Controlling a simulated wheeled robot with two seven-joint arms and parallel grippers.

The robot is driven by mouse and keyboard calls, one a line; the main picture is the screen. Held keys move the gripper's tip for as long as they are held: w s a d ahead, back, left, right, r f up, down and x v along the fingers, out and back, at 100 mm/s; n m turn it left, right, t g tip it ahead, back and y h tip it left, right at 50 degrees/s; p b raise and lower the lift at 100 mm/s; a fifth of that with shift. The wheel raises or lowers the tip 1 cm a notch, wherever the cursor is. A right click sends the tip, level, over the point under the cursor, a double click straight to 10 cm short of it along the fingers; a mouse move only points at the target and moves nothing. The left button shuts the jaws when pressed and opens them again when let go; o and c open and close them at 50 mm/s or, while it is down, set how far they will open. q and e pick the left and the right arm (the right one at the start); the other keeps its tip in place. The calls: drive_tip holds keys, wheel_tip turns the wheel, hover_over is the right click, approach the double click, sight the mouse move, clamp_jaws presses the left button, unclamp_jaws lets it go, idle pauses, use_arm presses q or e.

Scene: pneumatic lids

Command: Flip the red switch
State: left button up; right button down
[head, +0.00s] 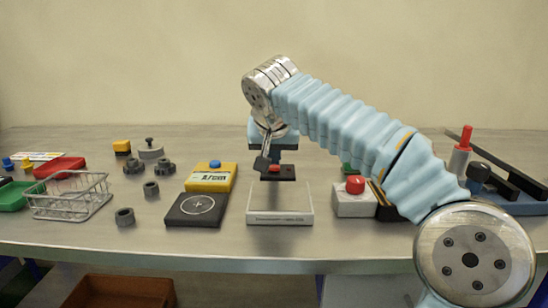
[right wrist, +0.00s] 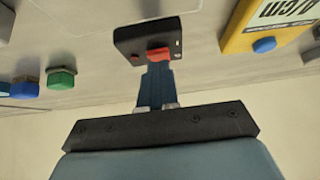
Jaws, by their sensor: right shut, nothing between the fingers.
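The red switch (head: 273,168) sits on a small black box (head: 288,174) on the table, behind a white block. In the right wrist view, the red switch (right wrist: 159,54) shows on the face of the black box (right wrist: 135,36), right at the tips of my fingers. My right gripper (head: 274,161) is above the box, pointing down, shut and empty. In the right wrist view its closed dark-blue fingers (right wrist: 157,67) overlap the switch's edge; I cannot tell whether they touch it. My left gripper is not in view.
A white block (head: 281,205) stands in front of the switch box. A yellow meter (head: 211,179) with a blue button and a black pad (head: 196,210) are to the left. A red-button box (head: 352,200) stands to the right. A wire basket (head: 68,205) is far left.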

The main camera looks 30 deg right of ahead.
drive_tip(key=shift+f, duration=0.35)
drive_tip(key=shift+f, duration=0.15)
drive_tip(key=b, duration=0.1)
drive_tip(key=f+b, duration=0.1)
drive_tip(key=b, duration=0.1)
drive_tip(key=shift+s+a+f+t, duration=0.2)
drive_tip(key=shift+s+t, duration=0.05)
drive_tip(key=shift+t, duration=0.15)
drive_tip(key=shift+r+p, duration=0.3)
drive_tip(key=shift+r, duration=0.2)
drive_tip(key=shift+w+r, duration=0.1)
drive_tip(key=shift+d+r+p, duration=0.1)
drive_tip(key=shift+r+p, duration=0.6)
drive_tip(key=shift+p, duration=0.1)
